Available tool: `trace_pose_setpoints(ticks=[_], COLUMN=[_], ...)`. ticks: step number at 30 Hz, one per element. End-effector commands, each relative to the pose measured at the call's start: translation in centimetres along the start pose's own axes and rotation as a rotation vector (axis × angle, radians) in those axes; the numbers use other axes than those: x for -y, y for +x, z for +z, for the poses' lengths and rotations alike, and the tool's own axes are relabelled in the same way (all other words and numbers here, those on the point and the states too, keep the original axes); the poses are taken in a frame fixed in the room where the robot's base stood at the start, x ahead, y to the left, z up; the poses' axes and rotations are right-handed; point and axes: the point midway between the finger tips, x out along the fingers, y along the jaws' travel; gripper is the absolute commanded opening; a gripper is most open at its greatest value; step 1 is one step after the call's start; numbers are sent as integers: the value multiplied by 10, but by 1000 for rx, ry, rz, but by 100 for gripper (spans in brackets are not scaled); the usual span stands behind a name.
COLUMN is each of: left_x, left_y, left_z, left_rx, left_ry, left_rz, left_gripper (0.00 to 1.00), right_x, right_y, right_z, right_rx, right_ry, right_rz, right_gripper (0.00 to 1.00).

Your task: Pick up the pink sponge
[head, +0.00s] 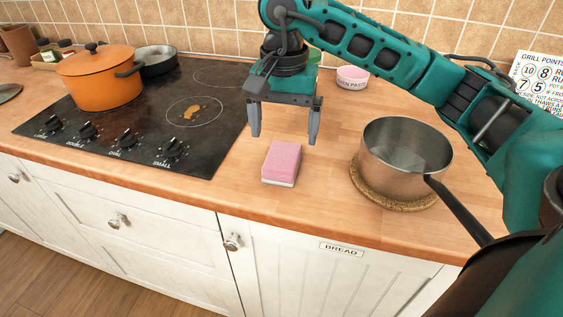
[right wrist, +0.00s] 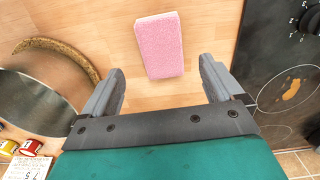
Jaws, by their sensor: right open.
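The pink sponge (head: 282,161) lies flat on the wooden counter, right of the black hob and near the front edge; its lower side is whitish. My right gripper (head: 284,138) is open and empty, with its fingers pointing down just behind the sponge, apart from it. In the right wrist view the sponge (right wrist: 159,45) lies ahead of the open gripper (right wrist: 162,82), roughly centred between the fingers and beyond their tips. My left gripper shows in neither view.
A metal saucepan (head: 405,150) on a round woven mat (head: 396,200) stands right of the sponge, its dark handle pointing toward the front. The hob (head: 140,125) holds an orange pot (head: 98,80) and a brown spill (head: 194,110). A pink-white bowl (head: 352,78) stands behind.

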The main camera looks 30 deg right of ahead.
Motion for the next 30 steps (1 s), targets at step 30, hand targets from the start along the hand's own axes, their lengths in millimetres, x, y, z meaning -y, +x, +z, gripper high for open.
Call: trace_pose_setpoints(ticks=[30], left_x=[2], left_y=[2], left_z=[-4], left_rx=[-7], left_ry=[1], left_rz=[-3], left_gripper=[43], right_x=[2], right_y=[70], right_z=[1], right_rx=[0], right_ry=[-1], right_rz=[-2], right_gripper=[79])
